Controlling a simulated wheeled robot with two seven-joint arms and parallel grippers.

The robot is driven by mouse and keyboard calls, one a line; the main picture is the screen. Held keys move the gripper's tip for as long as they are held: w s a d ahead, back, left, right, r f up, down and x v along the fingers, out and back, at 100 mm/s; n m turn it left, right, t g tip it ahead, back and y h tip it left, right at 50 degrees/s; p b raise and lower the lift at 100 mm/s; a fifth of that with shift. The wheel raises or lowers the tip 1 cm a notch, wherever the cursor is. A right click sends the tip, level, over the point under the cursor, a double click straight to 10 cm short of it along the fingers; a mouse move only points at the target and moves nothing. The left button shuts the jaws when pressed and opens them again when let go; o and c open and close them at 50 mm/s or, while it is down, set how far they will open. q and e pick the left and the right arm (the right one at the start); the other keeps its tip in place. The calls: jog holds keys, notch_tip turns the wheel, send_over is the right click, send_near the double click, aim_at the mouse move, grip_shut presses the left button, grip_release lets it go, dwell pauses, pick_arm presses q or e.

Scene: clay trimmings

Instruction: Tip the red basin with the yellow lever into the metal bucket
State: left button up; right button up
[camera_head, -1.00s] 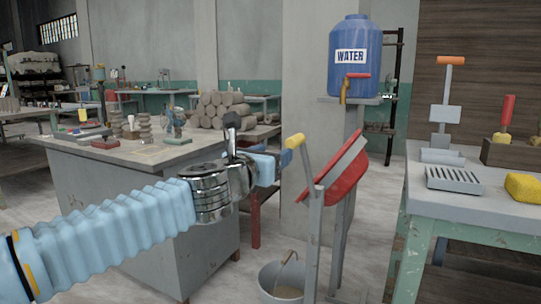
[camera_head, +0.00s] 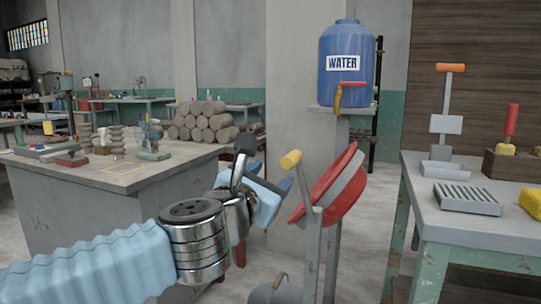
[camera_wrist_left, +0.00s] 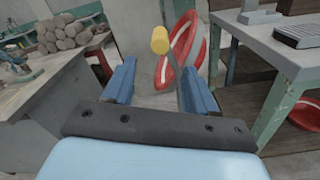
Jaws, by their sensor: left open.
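The red basin (camera_head: 322,192) is steeply tilted on its grey metal stand, with a grey band across it. The yellow lever grip (camera_head: 291,159) tops a grey bar beside it. My left gripper (camera_head: 275,190) is open and empty, just left of the lever. In the left wrist view the yellow grip (camera_wrist_left: 160,40) appears between and beyond the open blue fingers (camera_wrist_left: 158,80), with the red basin (camera_wrist_left: 181,55) behind it. Whether a finger touches the lever cannot be told. The metal bucket (camera_head: 275,292) stands on the floor below, mostly cut off by the lower edge. My right gripper is out of view.
A grey worktable (camera_head: 100,180) with clay logs (camera_head: 200,122) stands at left. A green-legged bench (camera_head: 475,225) with tools stands at right. A blue water barrel (camera_head: 347,75) stands behind the basin. Another red basin (camera_wrist_left: 306,115) sits under the bench.

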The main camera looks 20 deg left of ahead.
aim_at(292, 159)
pick_arm(q)
jog(key=w, duration=1.3)
jog(key=shift+w+d, duration=0.25)
jog(key=shift+w, duration=0.1)
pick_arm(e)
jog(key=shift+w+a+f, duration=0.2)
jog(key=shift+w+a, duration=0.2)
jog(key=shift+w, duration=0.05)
